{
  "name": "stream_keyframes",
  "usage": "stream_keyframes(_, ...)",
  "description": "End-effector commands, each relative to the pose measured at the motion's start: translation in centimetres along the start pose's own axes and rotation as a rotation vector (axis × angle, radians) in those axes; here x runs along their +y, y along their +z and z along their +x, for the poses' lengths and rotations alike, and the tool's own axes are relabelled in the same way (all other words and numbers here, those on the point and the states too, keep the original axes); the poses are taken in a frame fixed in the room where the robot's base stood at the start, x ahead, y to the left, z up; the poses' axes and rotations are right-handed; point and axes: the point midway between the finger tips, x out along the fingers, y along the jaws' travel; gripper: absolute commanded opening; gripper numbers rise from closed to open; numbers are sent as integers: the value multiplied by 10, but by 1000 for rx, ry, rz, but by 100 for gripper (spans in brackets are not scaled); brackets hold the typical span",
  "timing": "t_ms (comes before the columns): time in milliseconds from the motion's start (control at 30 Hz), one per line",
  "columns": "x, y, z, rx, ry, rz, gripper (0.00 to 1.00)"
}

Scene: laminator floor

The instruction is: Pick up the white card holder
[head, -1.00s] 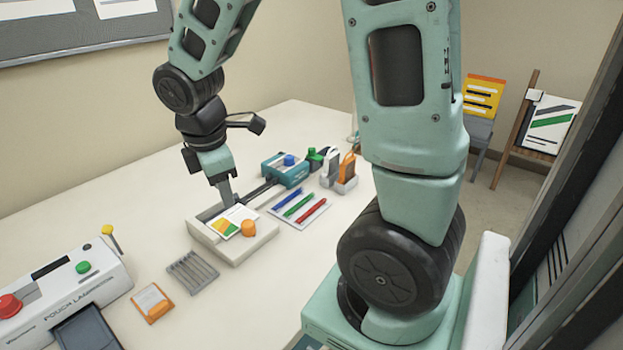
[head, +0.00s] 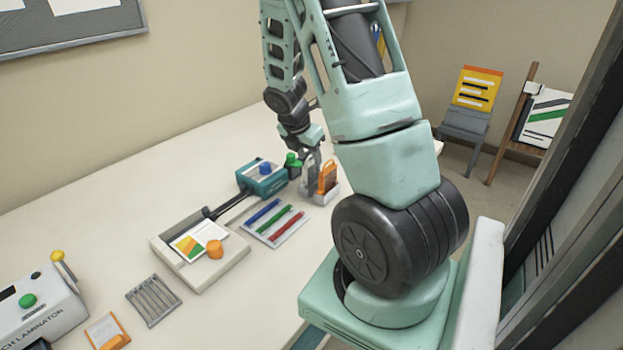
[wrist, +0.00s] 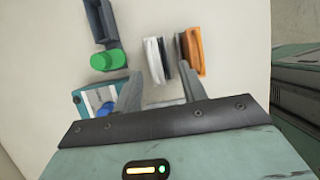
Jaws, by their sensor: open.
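The white card holder (wrist: 155,60) stands upright near the middle of the wrist view, showing as a narrow white and grey shape. In the head view the white card holder (head: 307,182) is partly hidden by my gripper (head: 312,158). My gripper (wrist: 160,82) is open and points down, with one finger on each side of the holder's near end in the wrist picture. The jaws are empty; I cannot tell whether a finger touches the holder.
An orange holder (head: 327,178) stands close on the right of the white one. A green-capped item (head: 293,164) and a teal box (head: 262,178) are on the left. A pen tray (head: 276,228) and a trimmer (head: 200,275) lie nearer.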

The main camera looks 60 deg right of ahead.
Motion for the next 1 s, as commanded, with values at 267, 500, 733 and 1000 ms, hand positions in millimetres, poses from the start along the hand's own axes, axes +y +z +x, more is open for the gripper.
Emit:
stream_keyframes(267, 1, 0, 21, 0, -1, 0, 42)
stream_keyframes(500, 6, 3, 50, 0, -3, 0, 42)
stream_keyframes(733, 6, 3, 68, 0, 0, 1, 42)
stream_keyframes(1000, 7, 3, 69, 0, 1, 1, 28)
